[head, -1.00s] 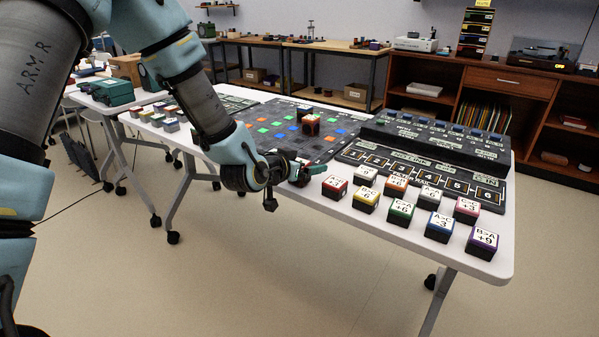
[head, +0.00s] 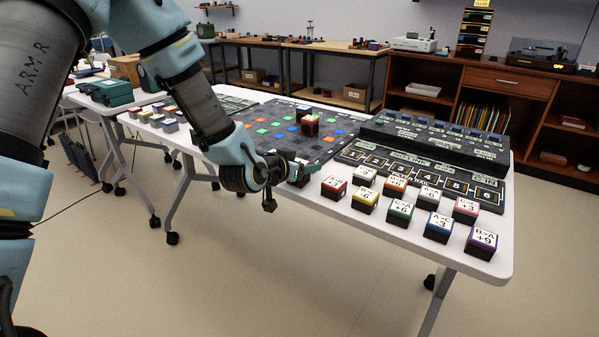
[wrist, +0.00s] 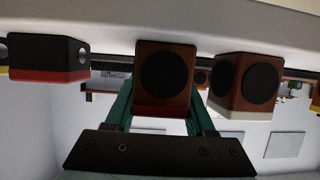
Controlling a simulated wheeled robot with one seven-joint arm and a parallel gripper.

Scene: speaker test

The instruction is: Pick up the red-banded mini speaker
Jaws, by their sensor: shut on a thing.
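In the wrist view, which is upside down, a brown mini speaker (wrist: 166,75) with a round dark front and a red band sits between the teal fingers of my gripper (wrist: 162,112). My gripper is shut on it. I cannot tell whether the speaker touches the surface behind it. In the head view, my gripper (head: 301,176) is over the near edge of the white table (head: 385,228), left of the labelled blocks. The speaker is too small and too covered to make out there.
In the wrist view, a brown speaker with a white band (wrist: 245,82) stands close on the right, and a dark box with a red band (wrist: 48,58) on the left. Labelled blocks (head: 401,211) fill the table's front right. A dark board (head: 280,127) lies behind my gripper.

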